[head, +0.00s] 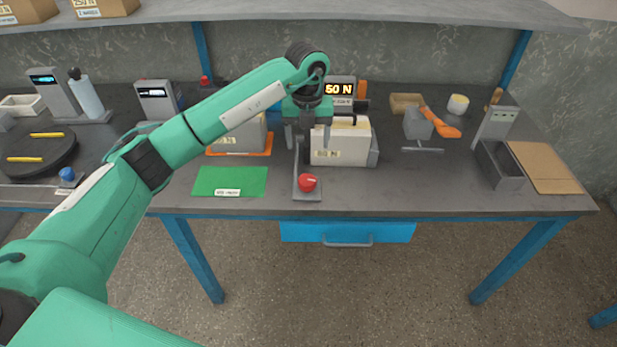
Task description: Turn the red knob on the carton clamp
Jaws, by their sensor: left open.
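The red knob (307,182) sits at the front end of the grey carton clamp (306,194), near the table's front edge. A pale carton (346,142) stands beside the clamp's arm, and a display behind it reads 50 N (339,89). My left gripper (309,150) points down, open, with its fingers apart, just behind and above the red knob in the picture. It hides part of the clamp and of the carton's left side. I cannot tell whether it touches either. The knob is in plain sight, apart from the fingers. My right gripper is out of view.
Left of the clamp lie a green mat (230,181) and a box on an orange base (213,151). A dark round plate (40,155) with yellow sticks is further left. At right are a grey tray (499,165) and a brown board (545,168). A shelf (350,10) spans above.

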